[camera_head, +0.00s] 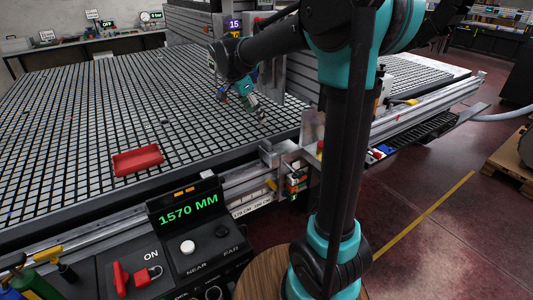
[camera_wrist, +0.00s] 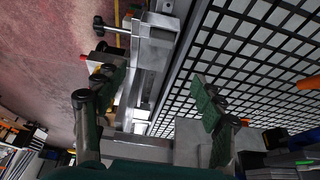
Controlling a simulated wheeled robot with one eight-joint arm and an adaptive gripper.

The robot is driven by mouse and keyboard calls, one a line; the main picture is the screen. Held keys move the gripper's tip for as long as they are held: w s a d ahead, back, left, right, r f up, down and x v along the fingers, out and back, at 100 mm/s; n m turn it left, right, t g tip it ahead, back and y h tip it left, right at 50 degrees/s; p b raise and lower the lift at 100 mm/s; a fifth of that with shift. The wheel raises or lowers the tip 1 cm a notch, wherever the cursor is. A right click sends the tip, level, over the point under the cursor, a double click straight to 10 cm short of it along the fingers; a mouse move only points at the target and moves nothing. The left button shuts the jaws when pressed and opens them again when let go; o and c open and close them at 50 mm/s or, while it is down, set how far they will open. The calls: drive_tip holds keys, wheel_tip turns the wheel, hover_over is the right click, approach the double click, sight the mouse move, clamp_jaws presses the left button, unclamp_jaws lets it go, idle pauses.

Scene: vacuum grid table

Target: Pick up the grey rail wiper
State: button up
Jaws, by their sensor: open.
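My gripper (camera_head: 254,104) is over the right part of the grid table (camera_head: 85,115) in the head view, pointing down. In the wrist view its two green-padded fingers stand wide apart, and the gripper (camera_wrist: 159,72) is open with nothing held between them. A grey metal rail assembly (camera_wrist: 151,60) with a black knob shows beyond and between the fingers. A plain grey block (camera_wrist: 188,143) shows lower down, partly behind the right finger. I cannot tell for sure which grey part is the rail wiper.
A red tray (camera_head: 137,160) lies on the grid near the front edge. A control panel reading 1570 MM (camera_head: 188,208) stands in front. Rails and clamps line the table's front edge. A tall grey fence (camera_head: 205,30) rises at the back. Much of the left grid is clear.

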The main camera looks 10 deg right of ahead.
hover_over(265, 141)
drive_tip(key=f, duration=0.5)
drive_tip(key=a+f, duration=0.1)
drive_tip(key=f, duration=0.2)
drive_tip(key=shift+s+f, duration=0.35)
drive_tip(key=shift+s, duration=0.05)
drive_tip(key=shift+a+x, duration=0.25)
drive_tip(key=shift+x, duration=1.1)
drive_tip(key=shift+a+x, duration=0.2)
drive_tip(key=shift+x, duration=1.1)
drive_tip(key=shift+s+f, duration=0.1)
drive_tip(key=shift+f, duration=0.1)
drive_tip(key=c, duration=1.4)
drive_tip(key=shift+o, duration=0.2)
